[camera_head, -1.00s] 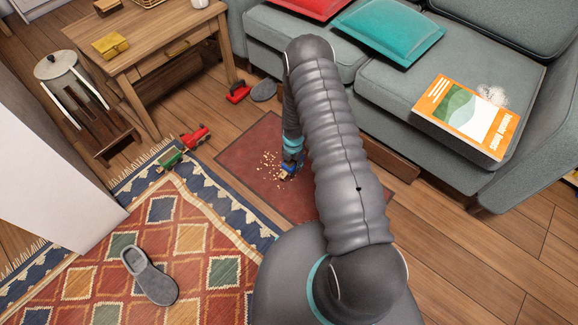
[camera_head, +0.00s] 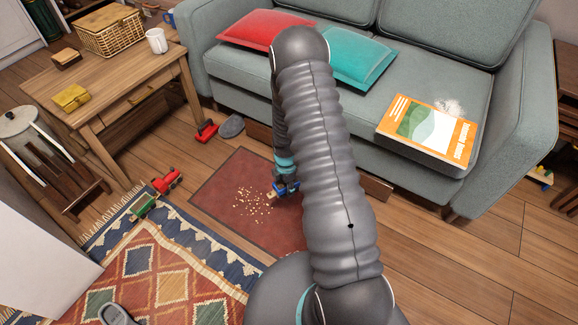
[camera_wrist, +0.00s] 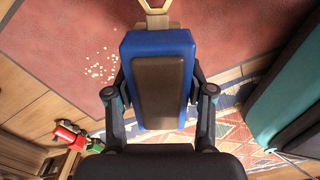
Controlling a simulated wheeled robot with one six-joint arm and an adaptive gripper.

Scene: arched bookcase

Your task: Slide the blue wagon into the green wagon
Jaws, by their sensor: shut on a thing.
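My gripper (camera_wrist: 160,92) is shut on the blue wagon (camera_wrist: 187,52), with one finger on each side of it. The wagon has a brown panel and a pale wooden coupling at its far end in the wrist view. In the head view the blue wagon (camera_head: 292,187) is small and partly hidden by my gripper (camera_head: 284,180), over the dark red mat. I cannot tell whether it touches the mat. The green wagon (camera_head: 143,207) stands to the left, by the patterned rug's edge, behind a red engine (camera_head: 168,181). The green wagon (camera_wrist: 96,146) also shows at lower left in the wrist view.
Pale crumbs (camera_head: 253,202) lie on the red mat (camera_head: 222,190), between the two wagons. A grey slipper (camera_head: 116,314) lies on the patterned rug (camera_head: 165,270). A wooden table (camera_head: 120,100) stands beyond the train, and the sofa (camera_head: 350,95) is behind the mat.

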